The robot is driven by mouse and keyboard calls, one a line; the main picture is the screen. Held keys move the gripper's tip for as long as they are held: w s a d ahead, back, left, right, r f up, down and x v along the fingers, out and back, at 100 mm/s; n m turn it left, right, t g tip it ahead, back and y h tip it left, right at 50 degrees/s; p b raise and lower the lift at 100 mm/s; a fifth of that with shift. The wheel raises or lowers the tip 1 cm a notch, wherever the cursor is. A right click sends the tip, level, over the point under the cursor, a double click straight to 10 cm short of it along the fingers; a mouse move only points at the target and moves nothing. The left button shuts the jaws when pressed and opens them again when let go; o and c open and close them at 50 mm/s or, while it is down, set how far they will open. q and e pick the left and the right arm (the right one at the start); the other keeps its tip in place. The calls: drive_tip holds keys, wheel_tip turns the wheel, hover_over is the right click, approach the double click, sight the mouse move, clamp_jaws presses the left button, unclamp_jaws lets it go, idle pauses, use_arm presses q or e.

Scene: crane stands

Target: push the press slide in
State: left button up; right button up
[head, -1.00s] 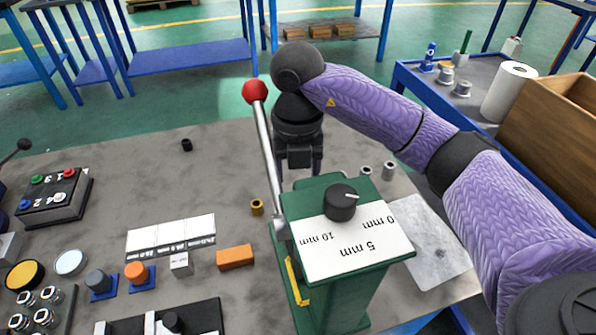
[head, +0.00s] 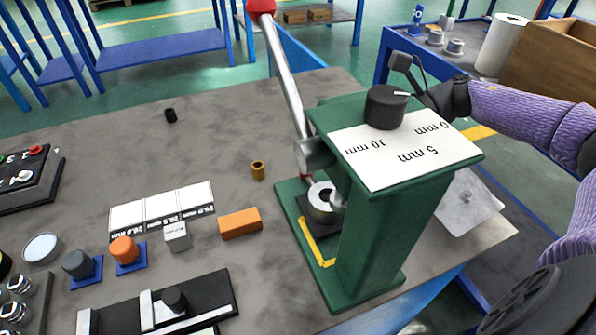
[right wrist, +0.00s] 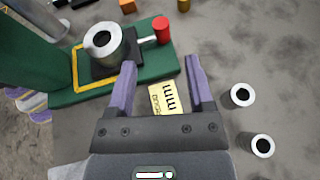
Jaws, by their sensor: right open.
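The green press (head: 375,230) stands on the table, with a black dial and a mm scale on top. Its black slide plate (right wrist: 128,62) lies on the yellow-edged green base and carries a steel ring (right wrist: 103,42); the ring also shows in the head view (head: 322,203). A red knob (right wrist: 161,30) on a short rod sticks out from the slide. My right gripper (right wrist: 161,72) is open and empty, its purple fingers just short of the knob and apart from it. The press hides this gripper in the head view. My left gripper is not in view.
The press lever (head: 283,80) slants up beside the press. Two loose steel rings (right wrist: 242,95) (right wrist: 262,145) lie beside the right gripper. An orange block (head: 240,223), a brass ring (head: 258,170) and a black ring (head: 170,115) lie left of the press. Bare table lies behind these.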

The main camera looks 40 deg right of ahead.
sight(320, 193)
drive_tip(key=b+x, duration=0.7)
drive_tip(key=x, duration=0.2)
drive_tip(key=shift+w+d+f, duration=0.1)
drive_tip(key=shift+w+f, duration=0.05)
drive_tip(key=shift+f, duration=0.05)
drive_tip(key=shift+w+a, duration=0.1)
drive_tip(key=shift+a, duration=0.15)
drive_tip(key=shift+a+r, duration=0.15)
drive_tip(key=shift+r, duration=0.05)
drive_tip(key=c, duration=0.4)
clamp_jaws()
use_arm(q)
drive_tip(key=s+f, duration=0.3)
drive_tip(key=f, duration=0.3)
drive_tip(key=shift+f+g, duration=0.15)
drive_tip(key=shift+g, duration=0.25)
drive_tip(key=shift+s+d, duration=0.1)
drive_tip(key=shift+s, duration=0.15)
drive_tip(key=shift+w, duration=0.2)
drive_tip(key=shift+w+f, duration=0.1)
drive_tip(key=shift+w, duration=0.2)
